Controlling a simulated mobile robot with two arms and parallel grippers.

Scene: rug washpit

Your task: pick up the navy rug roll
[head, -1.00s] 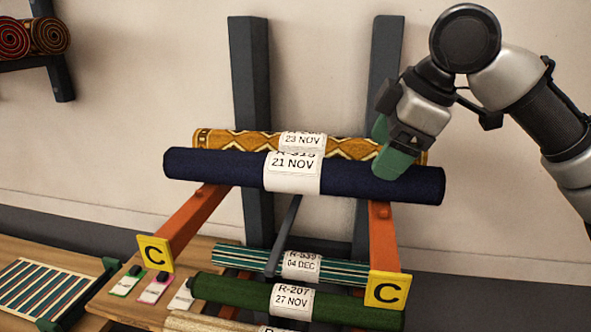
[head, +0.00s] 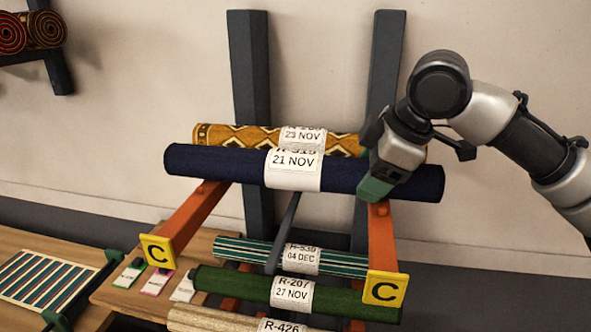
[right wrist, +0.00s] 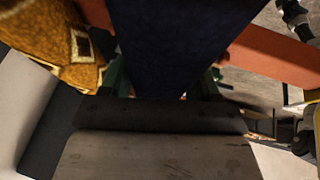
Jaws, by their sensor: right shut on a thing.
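The navy rug roll (head: 225,168) lies level across the upper pair of orange arms of the rack, with a white tag reading 21 NOV around its middle. My right gripper (head: 379,188) comes down from above on its right part, between the tag and the right end, and is shut on it. In the right wrist view the navy roll (right wrist: 180,45) runs between the green fingers (right wrist: 166,84). The far finger is mostly hidden behind the roll in the head view. My left gripper is not in view.
A patterned gold roll (head: 225,135) lies right behind the navy one. Below are a teal striped roll (head: 345,262) and a green roll (head: 345,303). Yellow C signs (head: 386,289) mark the orange arms' ends. A wooden bench (head: 85,243) stands at lower left.

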